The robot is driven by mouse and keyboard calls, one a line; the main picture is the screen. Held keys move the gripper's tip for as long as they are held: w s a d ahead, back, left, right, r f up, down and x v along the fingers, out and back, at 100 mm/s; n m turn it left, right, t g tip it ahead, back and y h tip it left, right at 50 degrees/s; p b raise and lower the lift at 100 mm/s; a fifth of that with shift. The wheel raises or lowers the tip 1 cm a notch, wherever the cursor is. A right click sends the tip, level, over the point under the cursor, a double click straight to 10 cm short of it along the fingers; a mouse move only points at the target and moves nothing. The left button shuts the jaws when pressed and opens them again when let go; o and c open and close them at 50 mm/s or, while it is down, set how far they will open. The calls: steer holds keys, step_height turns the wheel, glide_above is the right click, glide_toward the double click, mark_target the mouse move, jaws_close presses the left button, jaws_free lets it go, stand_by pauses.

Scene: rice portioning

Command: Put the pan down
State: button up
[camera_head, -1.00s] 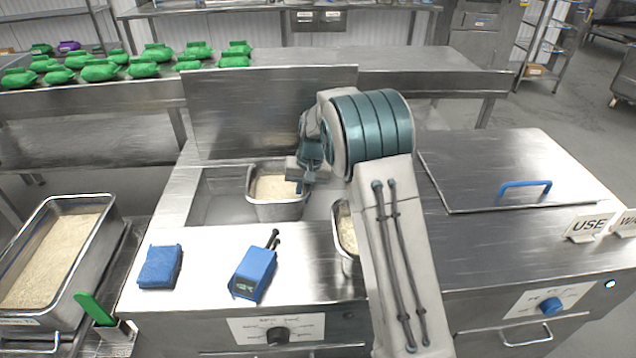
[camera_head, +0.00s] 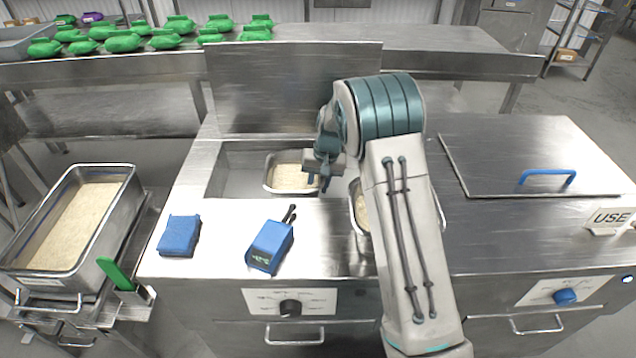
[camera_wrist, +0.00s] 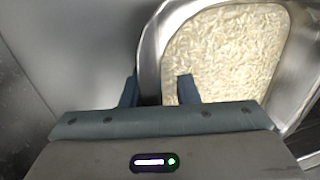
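My gripper (camera_head: 320,181) is at the pan's right side, pointing down. In the wrist view, my gripper (camera_wrist: 159,88) has its fingers apart, one on each side of the pan's rim (camera_wrist: 150,62). The right finger is over the rice, with a gap between it and the rim, so the gripper looks open.
A second rice pan (camera_head: 356,222) is partly hidden behind my arm. A blue box (camera_head: 179,236) and a blue device (camera_head: 269,247) lie on the front counter. A large rice tray (camera_head: 112,229) stands left. A lid with a blue handle (camera_head: 546,175) is right.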

step_height(320, 180, up, 12)
steer(key=d, duration=0.2)
stand_by(0.5)
